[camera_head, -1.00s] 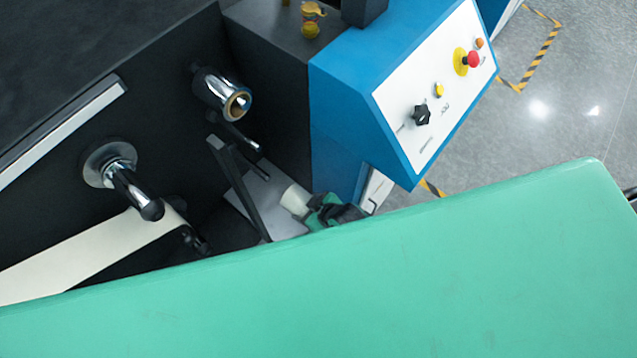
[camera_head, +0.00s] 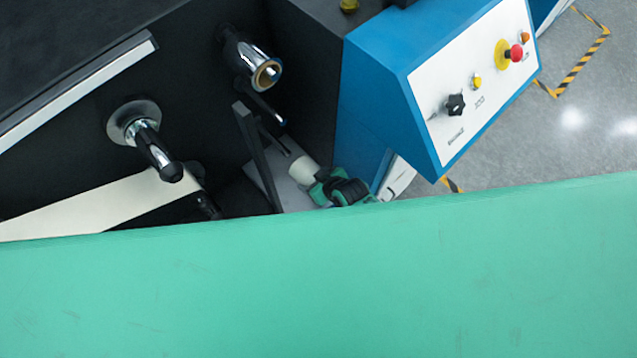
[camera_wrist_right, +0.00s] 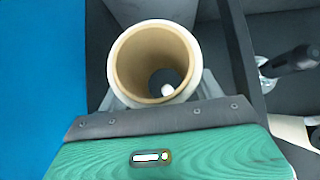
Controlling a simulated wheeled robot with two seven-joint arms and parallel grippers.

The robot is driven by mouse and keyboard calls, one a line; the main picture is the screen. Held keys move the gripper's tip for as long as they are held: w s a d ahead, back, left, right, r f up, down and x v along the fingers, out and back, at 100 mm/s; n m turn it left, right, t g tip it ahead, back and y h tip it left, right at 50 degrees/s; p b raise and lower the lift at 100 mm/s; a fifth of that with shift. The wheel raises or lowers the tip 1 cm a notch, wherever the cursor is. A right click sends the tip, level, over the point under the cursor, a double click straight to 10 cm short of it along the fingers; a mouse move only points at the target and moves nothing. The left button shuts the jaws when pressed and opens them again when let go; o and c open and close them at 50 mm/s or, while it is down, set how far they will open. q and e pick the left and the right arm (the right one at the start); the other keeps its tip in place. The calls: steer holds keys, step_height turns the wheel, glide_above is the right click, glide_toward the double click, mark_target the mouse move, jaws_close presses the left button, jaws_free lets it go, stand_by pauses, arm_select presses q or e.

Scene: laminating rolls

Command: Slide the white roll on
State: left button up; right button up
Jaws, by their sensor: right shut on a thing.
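The white roll (camera_head: 304,171) is short, with a brown cardboard core. My right gripper (camera_head: 322,183) is shut on it, low beside the dark machine and just beyond the green surface's edge. In the right wrist view the roll (camera_wrist_right: 148,52) faces me end-on and its core is open; a small white spot shows through the hole. On the machine a chrome shaft (camera_head: 150,143) with a black end sticks out at left. Another chrome shaft (camera_head: 246,60) has a brown ring at its end. The roll is apart from both. My left gripper is not in view.
A wide green surface (camera_head: 320,280) fills the foreground and partly hides the right arm. A dark upright bar (camera_head: 257,155) stands just left of the roll. A pale strip (camera_head: 95,207) runs below the left shaft. A blue control box (camera_head: 380,95) stands at right.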

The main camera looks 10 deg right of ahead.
mark_target(273, 137)
steer(key=shift+w+a+b, duration=0.6)
steer(key=shift+w+a, duration=0.05)
steer(key=shift+w, duration=0.25)
steer(key=shift+w+a+b, duration=0.6)
steer(key=shift+w+a, duration=0.1)
steer(key=shift+w, duration=0.2)
steer(key=shift+w+a+b, duration=0.6)
steer(key=shift+w+a, duration=0.05)
steer(key=shift+w, duration=0.25)
steer(key=shift+w+a+b, duration=0.45)
steer(key=shift+w+a, duration=0.35)
steer(key=shift+w, duration=0.35)
steer(key=shift+w+a+b, duration=0.45)
steer(key=shift+w+a, duration=0.35)
steer(key=shift+w, duration=0.3)
steer(key=shift+w+a+b, duration=0.65)
steer(key=shift+w+a, duration=0.1)
steer(key=shift+w, duration=0.3)
steer(key=shift+w+a+b, duration=0.6)
steer(key=shift+w+a, duration=0.15)
steer(key=shift+w, duration=0.25)
steer(key=shift+w+a+b, duration=0.65)
steer(key=shift+w+a, duration=0.1)
steer(key=shift+w, duration=0.3)
steer(key=o, duration=1.2)
steer(key=shift+s, duration=0.1)
